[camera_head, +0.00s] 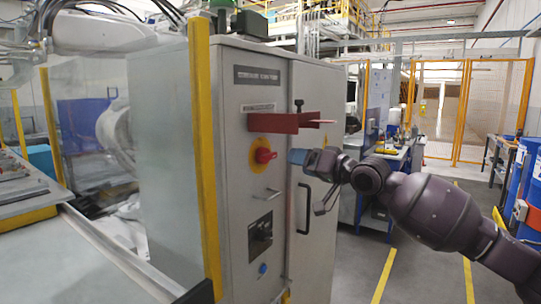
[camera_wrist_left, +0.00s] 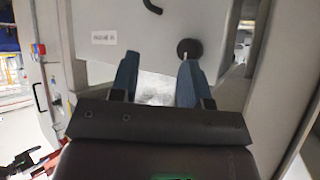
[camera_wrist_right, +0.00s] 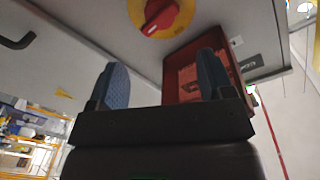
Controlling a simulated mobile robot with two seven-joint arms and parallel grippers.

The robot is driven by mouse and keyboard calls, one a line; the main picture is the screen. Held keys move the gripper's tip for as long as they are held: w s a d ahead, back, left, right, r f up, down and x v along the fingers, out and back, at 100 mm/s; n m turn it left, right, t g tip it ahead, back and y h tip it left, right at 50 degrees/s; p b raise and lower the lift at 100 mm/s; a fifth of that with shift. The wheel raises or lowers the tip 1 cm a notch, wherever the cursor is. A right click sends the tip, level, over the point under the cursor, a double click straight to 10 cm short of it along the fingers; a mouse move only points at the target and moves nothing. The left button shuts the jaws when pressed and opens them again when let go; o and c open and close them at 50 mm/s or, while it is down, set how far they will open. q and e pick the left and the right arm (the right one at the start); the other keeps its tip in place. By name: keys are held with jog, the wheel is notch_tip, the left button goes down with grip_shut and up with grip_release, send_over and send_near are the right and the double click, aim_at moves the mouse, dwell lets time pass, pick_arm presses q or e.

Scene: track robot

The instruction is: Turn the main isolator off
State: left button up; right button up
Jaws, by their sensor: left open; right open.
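The main isolator (camera_head: 264,155) is a red rotary knob on a round yellow plate on the front of the grey cabinet (camera_head: 230,190). In the right wrist view the isolator (camera_wrist_right: 160,16) is at the top, beyond my fingertips, with its red grip slanted. My right gripper (camera_head: 300,158) is in front of the cabinet, just right of the knob and apart from it. In the right wrist view the right gripper (camera_wrist_right: 162,72) is open and empty. My left gripper (camera_wrist_left: 158,72) is open and empty in the left wrist view, facing a grey panel with a black knob (camera_wrist_left: 189,48).
A red box-like fixture (camera_head: 275,123) juts out just above the isolator. It shows beside my right finger in the right wrist view (camera_wrist_right: 185,75). Below are a black selector (camera_head: 260,235), a blue button (camera_head: 262,268) and a door handle (camera_head: 304,208). A yellow post (camera_head: 205,150) stands left.

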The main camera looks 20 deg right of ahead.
aim_at(271, 157)
jog(key=b+x, duration=0.1)
jog(key=x, duration=0.9)
jog(key=shift+w+a, duration=0.3)
jog(key=c, duration=0.6)
